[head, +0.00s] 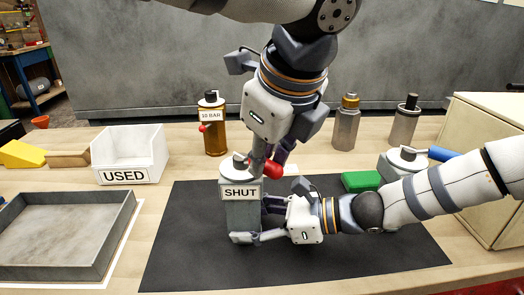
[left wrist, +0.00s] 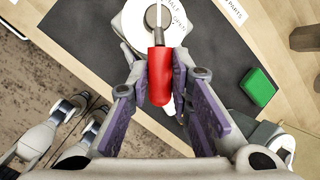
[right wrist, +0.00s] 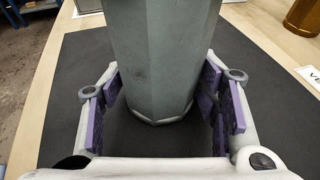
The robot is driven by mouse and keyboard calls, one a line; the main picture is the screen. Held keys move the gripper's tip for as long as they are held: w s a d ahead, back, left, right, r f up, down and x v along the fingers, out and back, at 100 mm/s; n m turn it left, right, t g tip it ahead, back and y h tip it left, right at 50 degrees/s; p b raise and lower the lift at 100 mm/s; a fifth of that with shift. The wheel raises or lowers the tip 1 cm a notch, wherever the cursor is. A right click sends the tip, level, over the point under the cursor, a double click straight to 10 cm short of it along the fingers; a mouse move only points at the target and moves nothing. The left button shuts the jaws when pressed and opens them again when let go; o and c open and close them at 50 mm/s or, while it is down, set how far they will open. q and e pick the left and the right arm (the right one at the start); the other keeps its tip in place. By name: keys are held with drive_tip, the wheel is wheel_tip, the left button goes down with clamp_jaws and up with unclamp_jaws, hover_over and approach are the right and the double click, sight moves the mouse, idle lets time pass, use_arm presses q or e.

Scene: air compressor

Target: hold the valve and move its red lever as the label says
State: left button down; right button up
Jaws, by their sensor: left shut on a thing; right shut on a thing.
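The valve (head: 243,212) is a grey faceted body standing upright on the black mat, with a white label reading SHUT. Its red lever (head: 272,169) sticks out at the top, toward the right. My left gripper (head: 270,155) comes down from above and is shut on the lever. In the left wrist view the red lever (left wrist: 159,75) lies between the purple finger pads, below the valve's round white top (left wrist: 135,25). My right gripper (head: 258,218) reaches in low from the right and is shut on the valve body, which also fills the right wrist view (right wrist: 160,55).
The black mat (head: 190,255) is mostly clear. Behind stand an amber 10 BAR unit (head: 214,138) and two grey cylinders (head: 345,128). A USED bin (head: 130,160) and grey tray (head: 60,240) lie left. A green block (head: 360,181) and a box (head: 480,125) are right.

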use_arm(q)
drive_tip(key=c, duration=1.4)
unclamp_jaws()
drive_tip(key=shift+c, duration=0.2)
drive_tip(key=v, duration=1.2)
use_arm(e)
drive_tip(key=o, duration=1.1)
